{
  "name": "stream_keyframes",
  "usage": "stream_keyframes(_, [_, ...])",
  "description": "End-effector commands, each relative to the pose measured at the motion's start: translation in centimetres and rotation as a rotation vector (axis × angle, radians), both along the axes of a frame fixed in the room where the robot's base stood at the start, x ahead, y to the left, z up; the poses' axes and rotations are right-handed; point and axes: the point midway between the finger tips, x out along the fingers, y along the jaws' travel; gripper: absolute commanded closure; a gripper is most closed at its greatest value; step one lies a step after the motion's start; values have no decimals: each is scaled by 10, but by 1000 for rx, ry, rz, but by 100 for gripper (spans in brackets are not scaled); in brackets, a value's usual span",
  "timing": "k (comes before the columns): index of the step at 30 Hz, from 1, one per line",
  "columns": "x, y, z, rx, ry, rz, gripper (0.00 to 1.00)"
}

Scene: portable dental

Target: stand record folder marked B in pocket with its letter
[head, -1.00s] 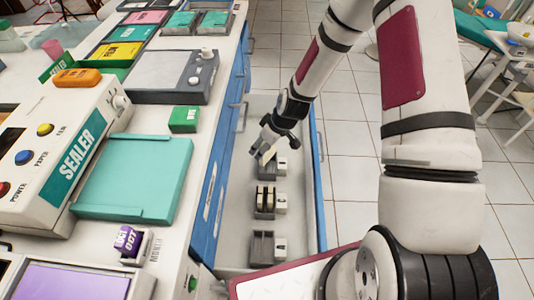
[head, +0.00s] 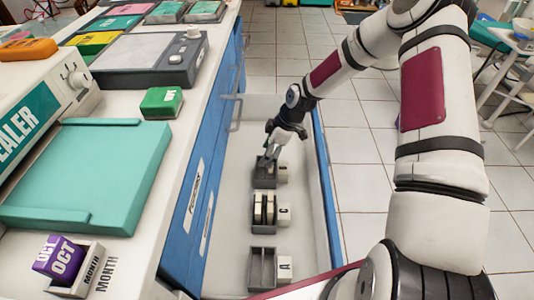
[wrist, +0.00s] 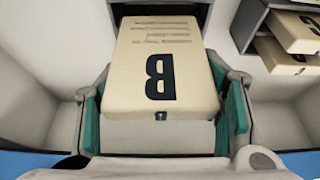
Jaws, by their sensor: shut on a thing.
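The cream record folder marked B (wrist: 158,70) fills the middle of the wrist view. My gripper (wrist: 160,118) is shut on it, one teal pad at each side. The folder's far end overlaps the dark grey pocket (wrist: 196,8) at the top edge; I cannot tell how deep it is in it. In the head view my gripper (head: 272,150) is at the farthest grey pocket (head: 266,174) in the open drawer. That pocket's label is too small to read. The folder is mostly hidden by my gripper there.
The middle pocket, labelled C (head: 284,212), holds cream folders; the near pocket, labelled A (head: 285,268), looks empty. The drawer's blue right side (head: 325,190) and the counter's blue front (head: 205,150) flank the pockets. A green block (head: 161,103) sits near the counter edge.

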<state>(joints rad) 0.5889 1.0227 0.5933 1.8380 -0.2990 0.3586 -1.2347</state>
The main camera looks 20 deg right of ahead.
Motion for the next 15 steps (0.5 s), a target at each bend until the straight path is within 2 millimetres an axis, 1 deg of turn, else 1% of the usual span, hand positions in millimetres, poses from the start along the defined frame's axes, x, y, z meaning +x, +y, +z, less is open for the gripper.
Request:
stream_keyframes(5, [0, 0, -12, 0, 1, -1, 68])
stream_keyframes(15, [0, 0, -42, 0, 1, -3, 68])
